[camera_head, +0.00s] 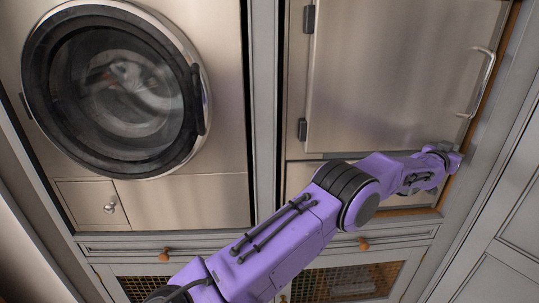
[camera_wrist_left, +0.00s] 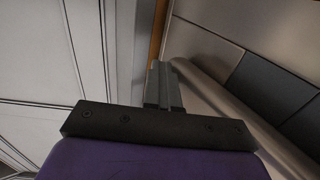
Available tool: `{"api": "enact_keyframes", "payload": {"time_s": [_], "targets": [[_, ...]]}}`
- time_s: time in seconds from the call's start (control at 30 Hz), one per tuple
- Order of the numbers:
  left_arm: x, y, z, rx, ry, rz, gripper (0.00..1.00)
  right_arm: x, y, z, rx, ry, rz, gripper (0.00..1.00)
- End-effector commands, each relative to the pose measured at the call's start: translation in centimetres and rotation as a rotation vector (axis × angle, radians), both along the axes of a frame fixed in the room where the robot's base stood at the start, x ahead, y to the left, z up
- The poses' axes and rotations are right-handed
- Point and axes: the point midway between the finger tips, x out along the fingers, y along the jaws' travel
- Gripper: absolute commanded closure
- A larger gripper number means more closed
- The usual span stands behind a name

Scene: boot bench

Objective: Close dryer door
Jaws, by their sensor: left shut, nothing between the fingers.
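A square steel door (camera_head: 395,75), which I take to be the dryer door, is on the right-hand unit, with dark hinges on its left and a bar handle (camera_head: 482,82) on its right. It looks shut or nearly so; I cannot tell whether a small gap remains. My left gripper (camera_head: 455,160) is at the far lower right of this door, below the handle. In the left wrist view its fingers (camera_wrist_left: 163,84) are together and empty, beside an orange-brown edge strip. Contact with the door cannot be told. My right gripper is out of view.
A front-loading machine with a round glass door (camera_head: 130,90) stands at the left, with a small knobbed drawer (camera_head: 85,203) below. Mesh-fronted drawers with wooden knobs (camera_head: 364,244) run underneath. A grey panelled cabinet (camera_head: 500,220) borders the gripper on the right.

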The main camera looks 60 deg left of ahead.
Motion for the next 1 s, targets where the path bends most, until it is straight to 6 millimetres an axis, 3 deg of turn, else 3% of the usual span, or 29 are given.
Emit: {"api": "enact_keyframes", "payload": {"time_s": [0.63,0.77,0.87,0.9,1.0], "targets": [[-0.1,0.3,0.5,-0.001,-0.008,0.007,1.00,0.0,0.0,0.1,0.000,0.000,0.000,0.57],[-0.5,-2.3,0.6,0.003,-0.006,-0.005,1.00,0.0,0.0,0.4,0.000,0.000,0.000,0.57],[-1.2,-5.4,0.7,0.007,-0.003,-0.014,1.00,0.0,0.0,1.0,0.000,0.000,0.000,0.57],[-1.8,-6.4,0.1,0.006,-0.005,-0.015,1.00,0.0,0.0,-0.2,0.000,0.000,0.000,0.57],[-3.2,-9.1,-0.1,0.006,-0.004,-0.017,1.00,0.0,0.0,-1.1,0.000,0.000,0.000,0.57]]}}
